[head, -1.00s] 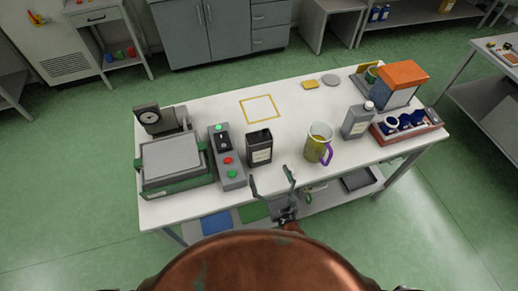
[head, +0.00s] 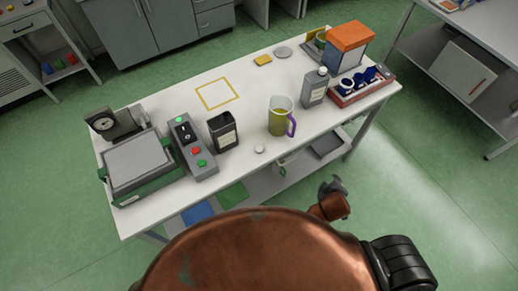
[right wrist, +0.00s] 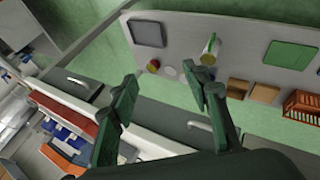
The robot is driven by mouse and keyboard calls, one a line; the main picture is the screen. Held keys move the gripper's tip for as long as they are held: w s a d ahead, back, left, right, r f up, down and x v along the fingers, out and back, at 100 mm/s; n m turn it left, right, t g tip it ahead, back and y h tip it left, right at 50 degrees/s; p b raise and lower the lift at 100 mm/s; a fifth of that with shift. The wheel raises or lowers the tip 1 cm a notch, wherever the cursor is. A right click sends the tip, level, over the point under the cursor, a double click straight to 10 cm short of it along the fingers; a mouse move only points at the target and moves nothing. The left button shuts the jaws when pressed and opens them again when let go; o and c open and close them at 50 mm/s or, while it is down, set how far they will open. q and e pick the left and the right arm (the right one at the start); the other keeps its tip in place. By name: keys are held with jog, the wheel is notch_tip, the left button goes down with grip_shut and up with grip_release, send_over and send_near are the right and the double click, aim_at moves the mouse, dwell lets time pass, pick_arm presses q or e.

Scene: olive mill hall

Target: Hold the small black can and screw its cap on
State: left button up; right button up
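The small black can (head: 222,131) stands upright on the white table (head: 240,160), with a pale label on its front. Its mouth is too small to make out. A small white round piece, which looks like the cap (head: 259,149), lies on the table near the front edge, right of the can. My right gripper (head: 333,186) is in front of the table, to the right of and apart from the can and white piece. In the right wrist view its fingers (right wrist: 160,72) are spread with nothing between them. My left gripper is not in view.
A control box (head: 192,148) stands close left of the can. A measuring jug (head: 281,116) with a purple handle stands to its right, then a grey bottle (head: 315,88) and a red tray (head: 362,88). A yellow outlined square (head: 217,93) behind the can is empty.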

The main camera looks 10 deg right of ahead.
jog(key=s+a+f+m+g+y, duration=0.15)
jog(key=s+f, duration=0.25)
jog(key=f, duration=0.7)
jog(key=s+a+f+m+g+y, duration=0.15)
jog(key=s+f, duration=0.35)
jog(key=f, duration=0.5)
jog(key=s+f+m+g+y, duration=0.15)
jog(key=s+f, duration=0.25)
jog(key=f, duration=0.7)
jog(key=s+f+g, duration=0.1)
jog(key=s+f, duration=1.5)
jog(key=s, duration=0.2)
jog(key=shift+s+a+h, duration=0.2)
jog(key=shift+h, duration=0.15)
jog(key=shift+c, duration=0.7)
